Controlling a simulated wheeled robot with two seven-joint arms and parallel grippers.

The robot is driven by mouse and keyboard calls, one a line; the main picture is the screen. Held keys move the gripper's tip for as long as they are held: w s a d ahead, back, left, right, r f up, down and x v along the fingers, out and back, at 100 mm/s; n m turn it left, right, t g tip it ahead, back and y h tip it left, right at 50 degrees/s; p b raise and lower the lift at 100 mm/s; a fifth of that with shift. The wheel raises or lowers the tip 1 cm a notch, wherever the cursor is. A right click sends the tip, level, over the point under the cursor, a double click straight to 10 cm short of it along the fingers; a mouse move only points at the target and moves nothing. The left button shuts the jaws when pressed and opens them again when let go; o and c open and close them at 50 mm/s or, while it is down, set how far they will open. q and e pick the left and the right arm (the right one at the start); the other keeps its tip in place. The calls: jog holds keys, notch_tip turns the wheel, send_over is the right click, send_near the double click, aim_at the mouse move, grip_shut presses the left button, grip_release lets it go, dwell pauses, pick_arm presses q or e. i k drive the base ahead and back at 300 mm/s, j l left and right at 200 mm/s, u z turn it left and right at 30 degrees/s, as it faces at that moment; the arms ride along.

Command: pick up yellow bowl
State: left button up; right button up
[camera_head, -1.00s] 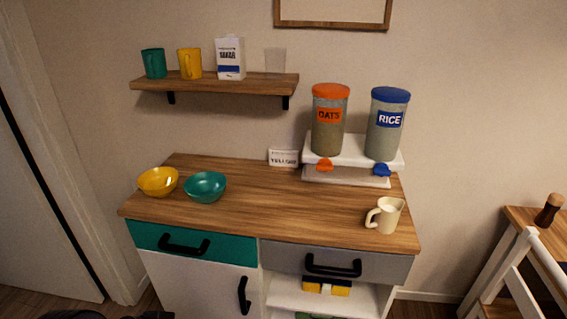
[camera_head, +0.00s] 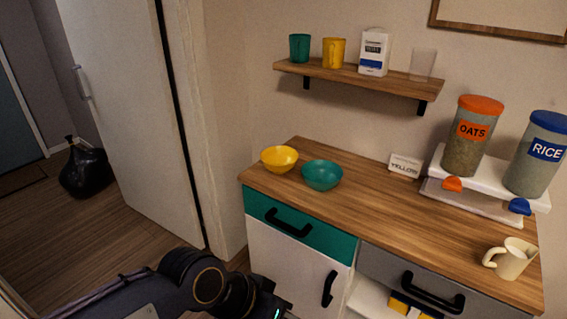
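The yellow bowl (camera_head: 279,159) stands upright near the left end of the wooden countertop (camera_head: 372,208). A teal bowl (camera_head: 322,175) stands just to its right, close beside it. Both bowls look empty. My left arm shows at the bottom of the view, in front of and below the cabinet's left side, but its gripper fingers are outside the picture. My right gripper is not in view.
A cream pitcher (camera_head: 512,259) stands at the right. OATS (camera_head: 469,137) and RICE (camera_head: 538,155) dispensers stand on a white stand behind it. A wall shelf (camera_head: 355,78) with cups hangs above. A door (camera_head: 130,110) is at left.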

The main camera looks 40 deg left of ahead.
aim_at(278, 159)
jog(key=u, duration=1.3)
jog(key=i+j+z, duration=0.1)
jog(key=z, duration=0.25)
jog(key=i+j+z, duration=0.1)
jog(key=z, duration=0.3)
jog(key=j+z, duration=0.15)
jog(key=z, duration=0.2)
jog(key=i+j+z, duration=0.25)
jog(key=j, duration=0.45)
jog(key=i+j+z, duration=0.1)
jog(key=j+z, duration=0.15)
jog(key=j, duration=0.5)
jog(key=j+z, duration=0.3)
jog(key=j, duration=1.35)
jog(key=i+j, duration=0.15)
jog(key=j, duration=0.75)
